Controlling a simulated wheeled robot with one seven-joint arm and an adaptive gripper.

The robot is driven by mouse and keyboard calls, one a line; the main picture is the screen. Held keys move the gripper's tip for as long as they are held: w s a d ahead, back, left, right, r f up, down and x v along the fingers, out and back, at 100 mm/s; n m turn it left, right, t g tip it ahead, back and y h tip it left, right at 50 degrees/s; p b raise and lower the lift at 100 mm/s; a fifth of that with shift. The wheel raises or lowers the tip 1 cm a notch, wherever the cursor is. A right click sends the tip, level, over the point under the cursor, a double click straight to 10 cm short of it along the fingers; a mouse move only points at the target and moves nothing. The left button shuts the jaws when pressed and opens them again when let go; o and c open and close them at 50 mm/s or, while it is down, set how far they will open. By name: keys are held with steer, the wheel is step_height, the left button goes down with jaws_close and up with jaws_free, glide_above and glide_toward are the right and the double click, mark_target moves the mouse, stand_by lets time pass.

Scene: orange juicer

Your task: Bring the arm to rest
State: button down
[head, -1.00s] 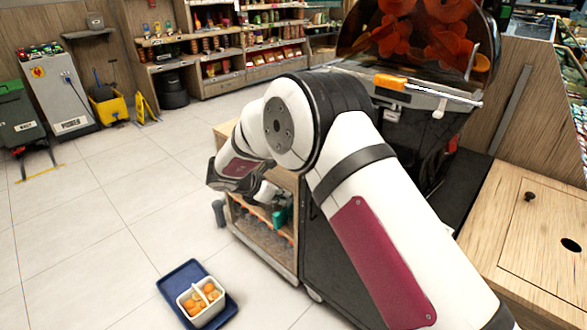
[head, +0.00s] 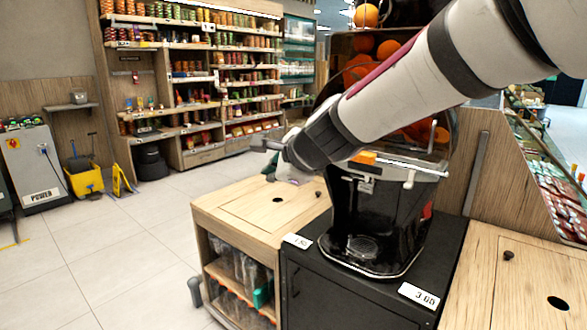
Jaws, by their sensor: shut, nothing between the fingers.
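My arm reaches in from the upper right of the head view, well above the floor, and crosses in front of the juicer. My gripper (head: 265,145) is at its left end, small and partly hidden by my wrist. It is shut and empty, above the wooden counter left of the juicer. The juicer (head: 372,215) is black, with an orange part (head: 365,157) on its front and oranges (head: 367,16) at its top. My arm hides part of its clear cover.
The juicer stands on a black cabinet (head: 345,300). A wooden counter (head: 235,205) is to its left and another (head: 540,270) to its right. Stocked shelves (head: 205,110) line the back wall. A yellow mop bucket (head: 84,180) stands far left. The tiled floor at left is clear.

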steer(key=s+d+f+n+g+h, duration=0.25)
steer(key=s+d+n, duration=0.45)
steer(key=s, duration=0.7)
steer(key=s+d+f+n+g+h, duration=0.1)
steer(key=s+d+f+n+g, duration=0.3)
steer(key=s+d, duration=0.7)
steer(key=s+d+f+n+g+h, duration=0.25)
steer(key=s+d+n, duration=0.3)
steer(key=s, duration=1.05)
step_height(320, 180, up, 17)
steer(key=n+t+p, duration=0.1)
steer(key=t+p, duration=0.2)
steer(key=p, duration=1.2)
steer(key=shift+r+t+p, duration=0.15)
steer(key=shift+t+p, duration=0.15)
steer(key=shift+w+a, duration=0.1)
